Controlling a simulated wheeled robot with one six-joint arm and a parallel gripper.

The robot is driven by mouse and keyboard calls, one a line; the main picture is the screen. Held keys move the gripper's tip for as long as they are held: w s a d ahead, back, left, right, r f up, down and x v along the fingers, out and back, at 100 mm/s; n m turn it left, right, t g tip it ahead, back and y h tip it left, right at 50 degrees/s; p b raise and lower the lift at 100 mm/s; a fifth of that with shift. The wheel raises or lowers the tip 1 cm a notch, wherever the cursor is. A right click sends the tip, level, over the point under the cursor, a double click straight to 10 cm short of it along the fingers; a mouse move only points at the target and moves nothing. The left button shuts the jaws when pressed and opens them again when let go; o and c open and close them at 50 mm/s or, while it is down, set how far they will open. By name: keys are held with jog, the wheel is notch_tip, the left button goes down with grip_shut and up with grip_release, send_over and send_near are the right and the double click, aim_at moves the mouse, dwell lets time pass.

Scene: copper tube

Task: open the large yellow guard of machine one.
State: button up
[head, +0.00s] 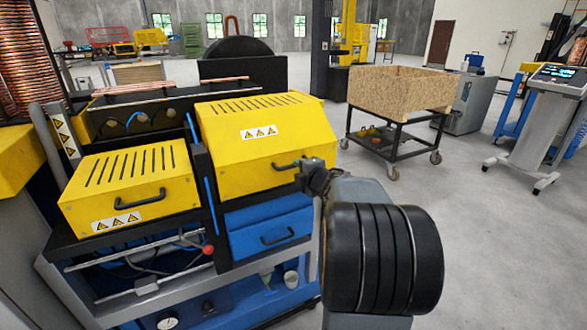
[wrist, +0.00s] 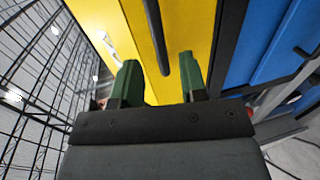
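The large yellow guard (head: 235,165) of the machine is a slotted box cover with warning triangles; it is closed. Its dark handle (head: 284,166) is on the front face. My gripper (head: 304,178) is at the right end of this handle in the head view, its fingertips small and partly hidden by the wrist. In the wrist view, the two green fingers of my gripper (wrist: 160,64) are spread apart. The handle bar (wrist: 157,38) runs between them in the picture, in front of the yellow guard (wrist: 195,28). I cannot tell whether a finger touches the bar.
A smaller yellow guard (head: 130,185) with its own handle is at the left, closed. A blue drawer (head: 270,228) lies below the large guard. A wooden crate on a wheeled cart (head: 400,90) and a control console (head: 545,110) stand right. Floor between is clear.

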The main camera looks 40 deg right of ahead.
aim_at(293, 166)
jog(key=shift+x, duration=2.75)
jog(key=shift+c, duration=0.2)
grip_shut()
